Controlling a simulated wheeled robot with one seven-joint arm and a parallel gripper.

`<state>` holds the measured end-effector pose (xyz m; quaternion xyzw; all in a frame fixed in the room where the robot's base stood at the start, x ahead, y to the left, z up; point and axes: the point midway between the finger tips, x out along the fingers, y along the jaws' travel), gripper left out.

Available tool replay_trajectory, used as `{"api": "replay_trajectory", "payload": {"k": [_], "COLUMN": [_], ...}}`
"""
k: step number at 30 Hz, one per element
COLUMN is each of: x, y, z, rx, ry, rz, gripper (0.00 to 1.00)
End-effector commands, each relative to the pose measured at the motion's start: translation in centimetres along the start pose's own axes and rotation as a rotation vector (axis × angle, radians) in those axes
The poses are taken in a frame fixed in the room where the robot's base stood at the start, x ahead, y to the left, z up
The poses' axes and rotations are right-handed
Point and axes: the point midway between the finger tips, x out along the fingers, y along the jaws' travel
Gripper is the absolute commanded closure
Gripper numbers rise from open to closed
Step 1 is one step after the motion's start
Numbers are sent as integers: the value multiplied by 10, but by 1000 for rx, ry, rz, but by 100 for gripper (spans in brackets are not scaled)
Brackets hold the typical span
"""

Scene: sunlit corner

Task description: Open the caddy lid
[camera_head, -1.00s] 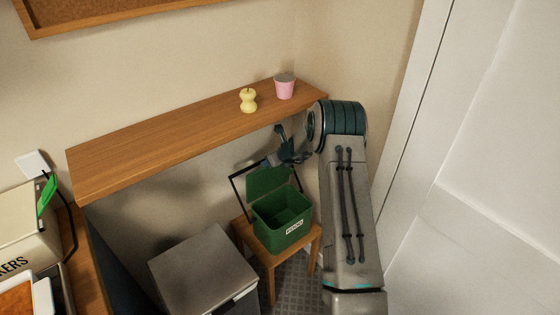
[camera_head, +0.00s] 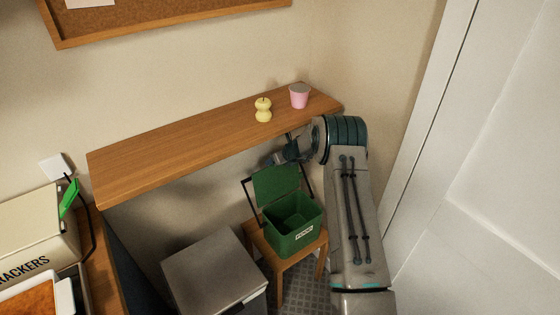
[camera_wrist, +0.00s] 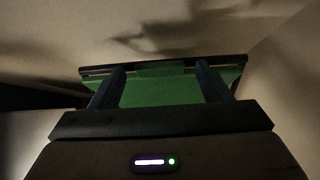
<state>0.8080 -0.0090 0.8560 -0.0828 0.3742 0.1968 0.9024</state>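The green caddy (camera_head: 293,238) has a white label on its front and stands on a small wooden stool. Its lid (camera_head: 277,185) stands raised at the back, and the dark inside of the caddy shows. The dark wire handle (camera_head: 250,196) is up around the lid. My gripper (camera_head: 284,157) is just above and behind the lid's top edge, close under the shelf and partly hidden by my arm. In the wrist view my gripper (camera_wrist: 160,80) has its fingers wide apart, with the green lid (camera_wrist: 160,93) showing between and beyond them. Contact cannot be told.
A wooden shelf (camera_head: 200,148) close above holds a yellow object (camera_head: 263,110) and a pink cup (camera_head: 299,97). The stool (camera_head: 285,264) bears the caddy. A grey bin (camera_head: 212,268) stands to the left. A white door (camera_head: 490,170) is on the right.

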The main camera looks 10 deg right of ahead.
Motion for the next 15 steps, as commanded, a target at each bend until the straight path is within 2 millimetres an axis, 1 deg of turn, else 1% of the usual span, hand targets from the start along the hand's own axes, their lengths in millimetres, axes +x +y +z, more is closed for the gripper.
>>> {"api": "replay_trajectory", "payload": {"k": [10,13,15], "x": [0,-5,-12], "y": [-1,-2,-2], "z": [-6,-6,-6], "rx": [2,3,4], "ry": [9,8,7], "rz": [0,-1,-1], "gripper": [24,24,24]}}
